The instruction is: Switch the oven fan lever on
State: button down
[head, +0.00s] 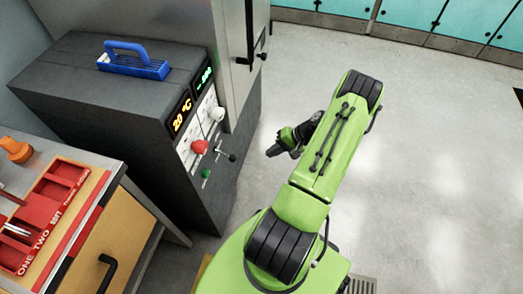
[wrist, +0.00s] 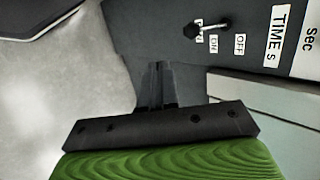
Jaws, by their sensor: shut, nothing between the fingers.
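The fan lever (head: 226,156) is a thin metal stem with a black ball end, low on the front of the dark grey oven (head: 130,118). In the wrist view the lever (wrist: 205,27) is at the top, its ball toward the left, above small ON and OFF labels. I cannot tell which setting it is in. My gripper (head: 272,152) is in front of the panel, to the right of the lever and apart from it. In the wrist view my gripper (wrist: 158,68) has its fingers together, empty, below and left of the lever.
A red knob (head: 199,147), a white knob (head: 217,114) and a green button (head: 206,174) are close to the lever. A blue-handled tool (head: 133,66) lies on the oven top. A bench with a red tray (head: 92,203) stands left. The floor right is clear.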

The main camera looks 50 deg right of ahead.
jog(key=shift+s+d+r, duration=0.2)
jog(key=shift+s+d, duration=0.35)
jog(key=shift+s, duration=0.25)
jog(key=shift+s+d+r, duration=0.2)
jog(key=shift+s+d, duration=0.3)
jog(key=shift+s, duration=0.25)
jog(key=shift+w, duration=0.1)
jog(key=w+a+r+n+g+h+p, duration=0.1)
jog(key=w+a+r+n+g+p, duration=0.2)
jog(key=r, duration=0.6)
jog(key=w+a+r+n+g+p, duration=0.15)
jog(key=w+a+r, duration=0.3)
jog(key=r, duration=0.55)
jog(key=w+a+r+n+h+p, duration=0.2)
jog(key=a+r+n+h+p, duration=0.15)
jog(key=a+r, duration=0.95)
jog(key=s+a+r+n+t+h+p, duration=0.1)
jog(key=s+a+r+n+t+p, duration=0.2)
jog(key=s+a+r, duration=0.8)
notch_tip(320, 180, up, 2)
jog(key=s+n, duration=0.1)
jog(key=s, duration=0.1)
jog(key=shift+s+r, duration=0.2)
jog(key=shift+s, duration=0.1)
jog(key=shift+w, duration=0.1)
